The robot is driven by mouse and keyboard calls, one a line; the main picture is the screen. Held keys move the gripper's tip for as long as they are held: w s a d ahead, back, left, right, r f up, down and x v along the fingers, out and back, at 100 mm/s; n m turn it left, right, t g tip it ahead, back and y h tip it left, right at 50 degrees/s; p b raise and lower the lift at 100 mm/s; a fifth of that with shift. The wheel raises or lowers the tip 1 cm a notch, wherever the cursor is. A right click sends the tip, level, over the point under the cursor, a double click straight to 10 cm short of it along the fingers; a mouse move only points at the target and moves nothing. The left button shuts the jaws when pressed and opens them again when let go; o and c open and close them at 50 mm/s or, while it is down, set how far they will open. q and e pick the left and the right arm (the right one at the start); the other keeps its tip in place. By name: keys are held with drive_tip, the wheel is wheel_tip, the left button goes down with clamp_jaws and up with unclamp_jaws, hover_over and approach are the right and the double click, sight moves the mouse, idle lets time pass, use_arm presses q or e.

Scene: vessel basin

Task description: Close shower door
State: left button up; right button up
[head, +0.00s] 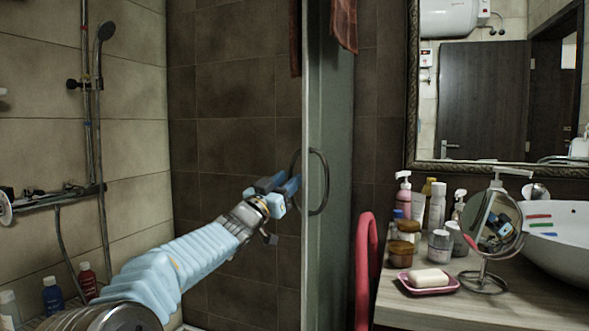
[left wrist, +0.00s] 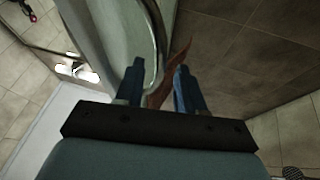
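The shower door (head: 329,240) is a tall frosted glass panel seen at a steep angle in the middle of the head view. Its curved metal handle (head: 325,182) stands out on both sides of the panel's edge. My left gripper (head: 287,187) is at the handle's left side, at about mid-height. Nothing is clearly gripped, and I cannot tell whether a finger touches the handle. My right gripper is not in view.
A red chair (head: 367,270) and a counter (head: 400,312) with bottles, a soap dish (head: 428,286) and a round mirror (head: 492,225) stand right of the door. A reddish cloth (head: 344,22) hangs at the door's top. Shower fittings (head: 100,110) are on the left wall.

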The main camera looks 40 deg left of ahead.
use_arm(q)
drive_tip(key=shift+p+x, duration=0.4)
drive_tip(key=shift+x, duration=1.5)
clamp_jaws()
